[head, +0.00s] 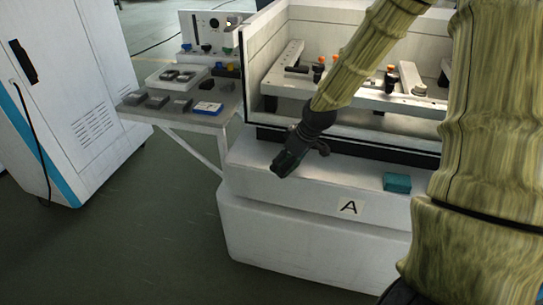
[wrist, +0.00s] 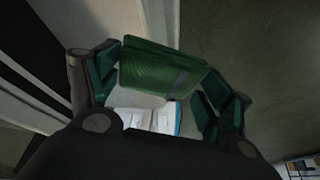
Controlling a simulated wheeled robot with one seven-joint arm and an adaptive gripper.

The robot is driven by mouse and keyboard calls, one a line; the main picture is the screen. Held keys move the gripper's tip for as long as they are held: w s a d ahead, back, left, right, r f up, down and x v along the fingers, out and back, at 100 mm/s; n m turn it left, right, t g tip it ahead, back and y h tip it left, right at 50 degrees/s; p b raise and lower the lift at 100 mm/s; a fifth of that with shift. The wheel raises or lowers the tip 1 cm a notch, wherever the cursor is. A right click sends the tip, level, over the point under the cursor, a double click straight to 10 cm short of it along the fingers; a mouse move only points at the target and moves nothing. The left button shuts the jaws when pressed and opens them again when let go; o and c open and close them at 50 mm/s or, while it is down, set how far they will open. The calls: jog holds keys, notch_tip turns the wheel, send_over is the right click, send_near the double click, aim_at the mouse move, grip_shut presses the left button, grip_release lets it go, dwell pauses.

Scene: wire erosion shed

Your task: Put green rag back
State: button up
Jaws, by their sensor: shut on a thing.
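The green rag (wrist: 165,68) is a folded, ribbed green piece in the wrist view. It sits between the two fingers of my gripper (wrist: 165,85), which is shut on it. In the head view my gripper (head: 291,158) points down and left above the front ledge of the white machine (head: 300,235). In that view the rag is hard to tell apart from the dark fingers. A teal folded piece (head: 397,183) lies on the ledge to the right, apart from my gripper.
A label "A" (head: 348,207) marks the ledge. A grey side table (head: 180,118) at left bears a white tray (head: 158,78), grey blocks and a blue-and-white box (head: 207,108). The machine's open tank (head: 350,118) holds fixtures. A white cabinet (head: 65,90) stands far left. Floor between is clear.

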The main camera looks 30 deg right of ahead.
jog(key=w, duration=0.6)
jog(key=w+f, duration=0.1)
jog(key=w, duration=0.2)
jog(key=shift+w+d+p, duration=0.25)
jog(key=shift+d+p, duration=0.05)
jog(key=shift+f, duration=1.7)
jog(key=shift+f, duration=0.2)
jog(key=o, duration=1)
jog(key=shift+o, duration=0.2)
jog(key=v, duration=1.2)
jog(key=shift+r, duration=0.2)
